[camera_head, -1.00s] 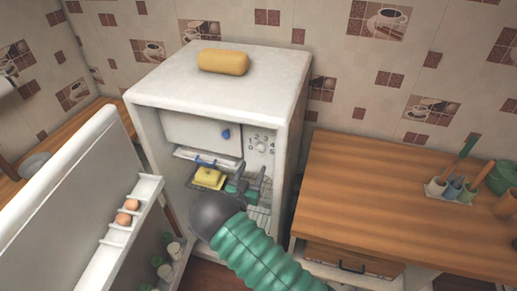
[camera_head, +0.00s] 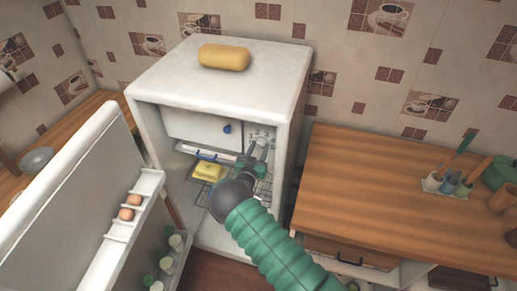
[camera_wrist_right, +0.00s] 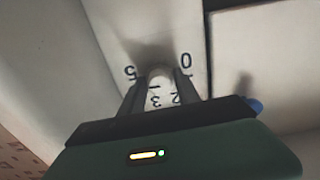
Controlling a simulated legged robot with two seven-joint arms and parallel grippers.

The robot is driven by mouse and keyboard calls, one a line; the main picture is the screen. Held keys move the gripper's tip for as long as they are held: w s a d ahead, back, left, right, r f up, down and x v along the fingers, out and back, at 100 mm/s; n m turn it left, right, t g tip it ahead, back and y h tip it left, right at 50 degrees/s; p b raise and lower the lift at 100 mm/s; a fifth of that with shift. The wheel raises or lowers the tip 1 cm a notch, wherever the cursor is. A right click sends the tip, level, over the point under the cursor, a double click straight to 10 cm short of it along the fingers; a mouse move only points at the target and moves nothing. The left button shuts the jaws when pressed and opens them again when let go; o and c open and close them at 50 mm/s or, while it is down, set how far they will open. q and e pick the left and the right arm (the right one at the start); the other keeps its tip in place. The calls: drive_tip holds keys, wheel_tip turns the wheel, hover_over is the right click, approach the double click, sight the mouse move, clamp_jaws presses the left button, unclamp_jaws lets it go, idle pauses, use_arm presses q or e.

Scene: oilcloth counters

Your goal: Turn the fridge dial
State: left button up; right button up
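The white fridge (camera_head: 215,90) stands with its door (camera_head: 75,190) open to the left. The dial (camera_wrist_right: 160,73) is a small pale knob inside, with digits printed around it; in the head view my gripper covers it. My right gripper (camera_head: 259,148) reaches into the fridge from below. In the right wrist view its two fingers (camera_wrist_right: 160,92) stand on either side of the dial, apart, with digits showing between them. I cannot tell whether they touch the knob. My left gripper is not in view.
A freezer flap with a blue knob (camera_head: 227,128) is left of the dial. A yellow block in a dish (camera_head: 209,172) sits on the rack below. A yellow loaf-shaped thing (camera_head: 224,57) lies on the fridge. A wooden counter (camera_head: 390,200) is at right.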

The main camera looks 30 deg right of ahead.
drive_tip(key=shift+r, duration=0.15)
clamp_jaws()
